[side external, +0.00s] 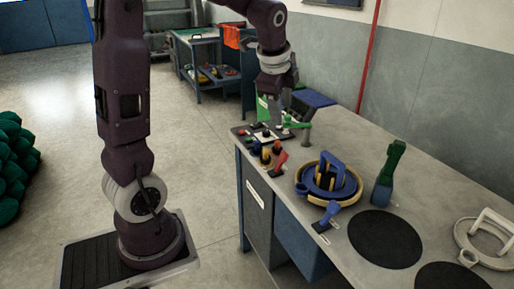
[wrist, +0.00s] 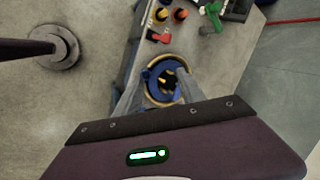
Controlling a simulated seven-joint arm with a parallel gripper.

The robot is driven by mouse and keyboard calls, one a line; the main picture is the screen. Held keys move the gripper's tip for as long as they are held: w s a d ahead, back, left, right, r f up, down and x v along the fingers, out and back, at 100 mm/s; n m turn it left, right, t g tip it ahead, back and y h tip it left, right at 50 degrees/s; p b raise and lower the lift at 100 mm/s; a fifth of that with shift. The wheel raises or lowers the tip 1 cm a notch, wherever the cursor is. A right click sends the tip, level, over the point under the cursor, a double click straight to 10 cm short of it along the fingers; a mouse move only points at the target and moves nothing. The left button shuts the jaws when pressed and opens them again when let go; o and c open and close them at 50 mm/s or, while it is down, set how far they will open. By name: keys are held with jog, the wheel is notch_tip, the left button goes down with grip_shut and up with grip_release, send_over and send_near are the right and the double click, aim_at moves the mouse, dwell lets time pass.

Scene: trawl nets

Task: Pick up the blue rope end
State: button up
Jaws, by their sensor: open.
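A blue ring-shaped piece with an upright blue loop (side external: 332,177) sits on a tan ring on the bench. In the wrist view the blue ring (wrist: 153,86) shows between my gripper's fingers, well below them. A smaller blue piece (side external: 327,217) lies in front of it, near the bench edge. I cannot tell which blue part is the rope end. My gripper (side external: 279,122) is open and empty above the far left part of the bench, with its fingers pointing down. It also shows in the wrist view (wrist: 162,85).
A green-and-blue upright tool (side external: 389,175) stands right of the ring. Red (side external: 279,163) and orange-handled pieces lie to its left. Black round mats (side external: 385,239) and a white ring with a handle (side external: 487,243) are at the right. A green piece (side external: 296,124) is close to my gripper.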

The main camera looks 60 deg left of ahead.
jog(key=w+a+f+m+g, duration=0.1)
jog(key=w+a+f+m, duration=0.2)
jog(key=a+f, duration=0.3)
jog(key=w+a+f+m+g, duration=0.1)
jog(key=w+a+f+m, duration=0.2)
jog(key=a, duration=0.5)
jog(key=m+y, duration=0.1)
jog(key=m, duration=0.3)
send_near(257, 141)
jog(key=f, duration=0.2)
jog(key=x, duration=0.7)
jog(key=shift+w+a, duration=0.15)
jog(key=shift+a, duration=0.1)
jog(key=shift+r, duration=0.1)
grip_shut()
